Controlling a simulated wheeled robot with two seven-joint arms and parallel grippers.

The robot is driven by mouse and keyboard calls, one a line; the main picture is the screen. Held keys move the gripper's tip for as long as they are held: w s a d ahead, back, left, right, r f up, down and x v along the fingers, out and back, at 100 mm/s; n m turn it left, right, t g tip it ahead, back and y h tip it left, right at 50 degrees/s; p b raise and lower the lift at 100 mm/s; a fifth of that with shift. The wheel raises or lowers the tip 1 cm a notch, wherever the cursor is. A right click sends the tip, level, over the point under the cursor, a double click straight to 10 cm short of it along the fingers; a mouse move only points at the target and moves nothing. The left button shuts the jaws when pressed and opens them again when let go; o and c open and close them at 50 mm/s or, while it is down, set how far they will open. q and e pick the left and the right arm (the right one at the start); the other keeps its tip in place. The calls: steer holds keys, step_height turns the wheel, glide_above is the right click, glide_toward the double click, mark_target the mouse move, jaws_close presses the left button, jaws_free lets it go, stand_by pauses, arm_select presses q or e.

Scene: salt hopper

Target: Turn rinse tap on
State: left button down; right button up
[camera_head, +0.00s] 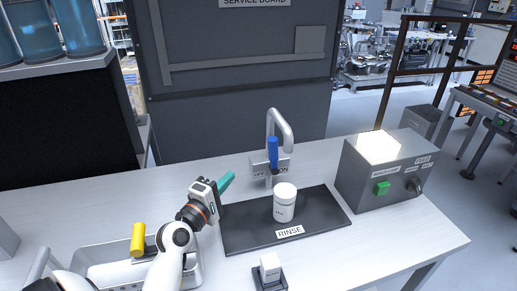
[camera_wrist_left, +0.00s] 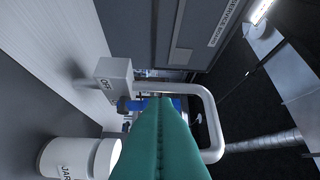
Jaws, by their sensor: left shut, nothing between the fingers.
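The rinse tap is a grey curved spout (camera_head: 283,125) at the back of the black RINSE mat (camera_head: 240,236). Its blue handle (camera_head: 272,152) stands about upright in front of a grey plate (camera_head: 256,163) marked OFF on the left and ON on the right. My left gripper (camera_head: 226,182) is shut and empty, its teal fingers left of and apart from the handle. In the left wrist view, the fingers (camera_wrist_left: 160,145) partly cover the blue handle (camera_wrist_left: 152,103); the spout (camera_wrist_left: 210,125) curves behind them. My right gripper is not in view.
A white jar (camera_head: 284,203) stands on the mat in front of the tap. A grey control box (camera_head: 375,183) with a green button is at the right. A metal tray (camera_head: 110,272) with a yellow-handled thing (camera_head: 138,239) is front left. A small white block (camera_head: 270,266) sits in front.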

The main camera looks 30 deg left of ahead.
mark_target(273, 156)
arm_select(q)
steer(key=w+d+r+p, duration=0.1)
steer(key=w+d+p, duration=0.1)
steer(key=w, duration=1)
steer(key=shift+p, duration=0.7)
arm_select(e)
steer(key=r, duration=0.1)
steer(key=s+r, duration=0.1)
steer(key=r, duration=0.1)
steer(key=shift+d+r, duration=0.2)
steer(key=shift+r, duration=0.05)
arm_select(q)
steer(key=shift+w+d+r, duration=0.1)
steer(key=shift+d+r, duration=0.05)
